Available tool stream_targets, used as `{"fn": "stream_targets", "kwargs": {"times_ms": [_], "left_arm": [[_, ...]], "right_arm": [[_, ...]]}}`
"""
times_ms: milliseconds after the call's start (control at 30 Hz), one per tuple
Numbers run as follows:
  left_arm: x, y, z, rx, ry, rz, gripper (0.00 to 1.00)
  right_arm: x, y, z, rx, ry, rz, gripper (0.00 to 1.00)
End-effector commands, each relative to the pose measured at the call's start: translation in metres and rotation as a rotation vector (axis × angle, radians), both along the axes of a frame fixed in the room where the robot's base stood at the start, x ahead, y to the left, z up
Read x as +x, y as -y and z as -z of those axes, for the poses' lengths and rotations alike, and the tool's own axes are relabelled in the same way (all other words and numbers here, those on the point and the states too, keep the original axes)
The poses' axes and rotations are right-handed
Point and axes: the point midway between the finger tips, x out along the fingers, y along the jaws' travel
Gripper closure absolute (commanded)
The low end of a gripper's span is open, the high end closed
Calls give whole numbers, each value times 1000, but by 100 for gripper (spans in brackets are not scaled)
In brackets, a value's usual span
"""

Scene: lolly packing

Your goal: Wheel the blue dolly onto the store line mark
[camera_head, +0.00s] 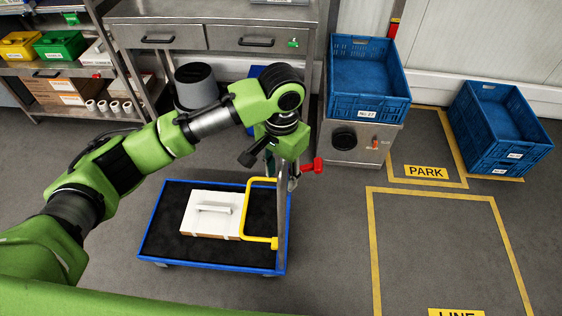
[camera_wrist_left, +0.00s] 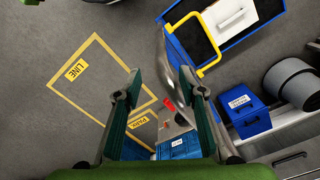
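The blue dolly (camera_head: 287,235) has a black deck and stands left of the LINE mark, with bare floor between. A yellow loop handle (camera_head: 247,210) and a grey metal bar (camera_head: 283,225) rise at its right end. The dolly also shows in the left wrist view (camera_wrist_left: 237,42). The LINE mark (camera_head: 372,245) is an empty yellow floor outline, cut off at the bottom; it also shows in the wrist view (camera_wrist_left: 72,98). My left gripper (camera_wrist_left: 160,88) is open above the dolly's right end. The grey bar appears between its fingers; contact cannot be told. My right gripper is out of view.
A white case (camera_head: 205,222) lies on the dolly. Blue crates (camera_head: 370,95) stand on a grey cabinet (camera_head: 345,150) and on the floor (camera_head: 500,130) by the PARK mark (camera_head: 425,172). A grey bin (camera_head: 196,86) stands behind the dolly. Floor between dolly and LINE is clear.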

Motion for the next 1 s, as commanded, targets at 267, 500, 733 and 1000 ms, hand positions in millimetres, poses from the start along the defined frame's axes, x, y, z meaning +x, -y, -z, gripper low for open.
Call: {"fn": "stream_targets", "kwargs": {"times_ms": [267,500,733,1000], "left_arm": [[-1,-1,56,2,-2,-2,63],[0,0,92,1,-1,-1,63],[1,0,104,0,2,-1,63],[1,0,104,0,2,-1,71]], "right_arm": [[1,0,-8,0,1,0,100],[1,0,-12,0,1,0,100],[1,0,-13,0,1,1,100],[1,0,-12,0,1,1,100]]}}
